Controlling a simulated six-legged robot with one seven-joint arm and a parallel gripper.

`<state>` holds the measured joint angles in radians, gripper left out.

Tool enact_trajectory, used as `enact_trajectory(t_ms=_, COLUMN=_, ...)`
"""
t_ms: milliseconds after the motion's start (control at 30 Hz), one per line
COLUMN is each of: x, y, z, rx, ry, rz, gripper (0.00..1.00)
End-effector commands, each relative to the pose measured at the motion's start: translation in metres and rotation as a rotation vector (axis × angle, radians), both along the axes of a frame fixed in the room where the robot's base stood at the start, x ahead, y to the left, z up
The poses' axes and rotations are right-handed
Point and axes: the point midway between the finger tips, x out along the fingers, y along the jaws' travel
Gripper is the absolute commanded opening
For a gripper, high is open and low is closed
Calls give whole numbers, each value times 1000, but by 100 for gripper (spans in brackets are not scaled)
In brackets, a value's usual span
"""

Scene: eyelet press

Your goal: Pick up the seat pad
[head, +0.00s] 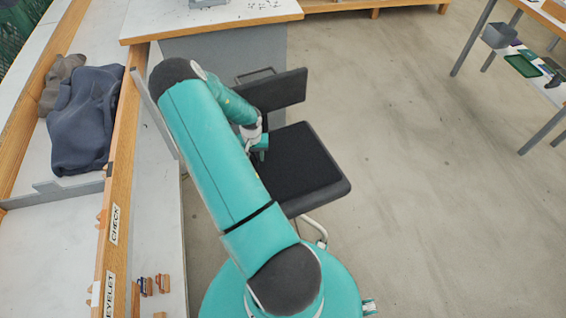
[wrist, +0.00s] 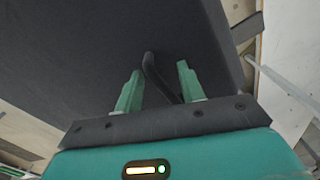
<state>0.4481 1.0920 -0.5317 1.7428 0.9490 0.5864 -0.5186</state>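The seat pad (head: 300,165) is a dark, flat square on the chair in the middle of the head view. In the wrist view its dark surface (wrist: 80,50) fills much of the upper picture. A black strap-like loop (wrist: 152,70) shows at the pad, between my fingers. My gripper (wrist: 158,73) is open, with its two green fingers apart on either side of the loop. I cannot tell whether either finger touches it. In the head view my gripper (head: 262,146) is small and partly hidden by my arm, at the pad's left edge.
The chair's black backrest (head: 281,91) rises behind the pad, beside a grey cabinet (head: 225,60) under a white worktop. A long bench (head: 120,170) with dark cloth (head: 85,120) runs along the left. A shelf table (head: 535,70) stands far right. The floor between is clear.

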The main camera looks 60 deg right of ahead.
Motion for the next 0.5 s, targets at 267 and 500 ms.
enact_trajectory(t_ms=267, x=0, y=0, z=0, rx=0, ry=0, rz=0, gripper=0)
enact_trajectory(t_ms=500, x=0, y=0, z=1, rx=0, ry=0, rz=-1, gripper=0)
